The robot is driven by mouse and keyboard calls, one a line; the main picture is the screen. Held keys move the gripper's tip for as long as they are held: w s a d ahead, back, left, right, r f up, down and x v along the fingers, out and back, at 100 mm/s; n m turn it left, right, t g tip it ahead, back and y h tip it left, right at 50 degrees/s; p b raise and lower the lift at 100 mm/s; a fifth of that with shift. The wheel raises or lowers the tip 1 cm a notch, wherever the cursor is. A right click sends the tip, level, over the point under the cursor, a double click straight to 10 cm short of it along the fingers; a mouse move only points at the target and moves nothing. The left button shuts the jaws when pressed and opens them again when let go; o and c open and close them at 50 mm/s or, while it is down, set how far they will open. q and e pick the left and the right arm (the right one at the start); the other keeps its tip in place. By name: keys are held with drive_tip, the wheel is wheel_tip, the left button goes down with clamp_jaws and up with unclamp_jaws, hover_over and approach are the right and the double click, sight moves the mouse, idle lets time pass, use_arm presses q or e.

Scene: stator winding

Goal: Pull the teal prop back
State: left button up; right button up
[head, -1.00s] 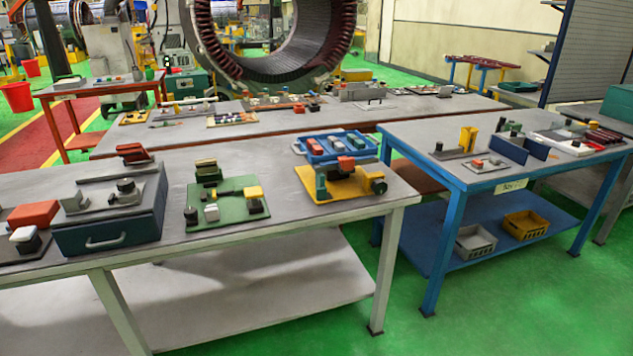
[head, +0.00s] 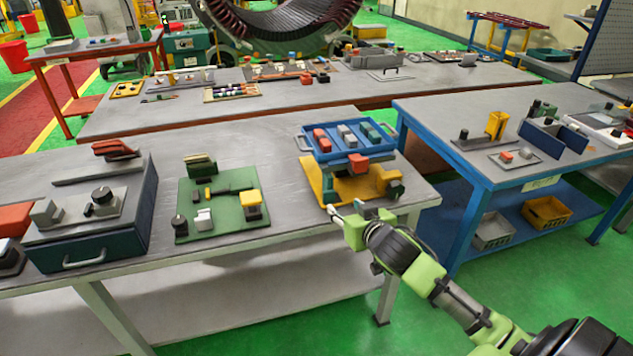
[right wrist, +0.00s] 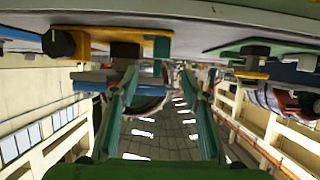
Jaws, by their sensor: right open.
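The teal prop (head: 328,186) stands at the left side of a yellow base plate (head: 311,176), near the front edge of the grey table. In the right wrist view, which shows the table upside down, a teal piece (right wrist: 160,48) shows beside the yellow plate. A blue tray (head: 349,153) with several coloured blocks sits above and behind the plate. My right gripper (head: 346,210) is open and empty, just in front of the plate at the table edge. Its two green fingers (right wrist: 158,78) are apart in the wrist view. My left gripper is not in view.
A green board (head: 225,228) with small parts and a dark blue box (head: 100,240) stand to the left on the same table. A blue table (head: 440,140) stands to the right. The floor in front of the table is clear.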

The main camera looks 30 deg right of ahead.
sight(330, 193)
drive_tip(key=x, duration=0.8)
drive_tip(key=r+p+x, duration=0.1)
drive_tip(key=x, duration=0.4)
drive_tip(key=shift+w+a+f, duration=0.1)
drive_tip(key=shift+w+a, duration=0.05)
drive_tip(key=shift+w, duration=0.2)
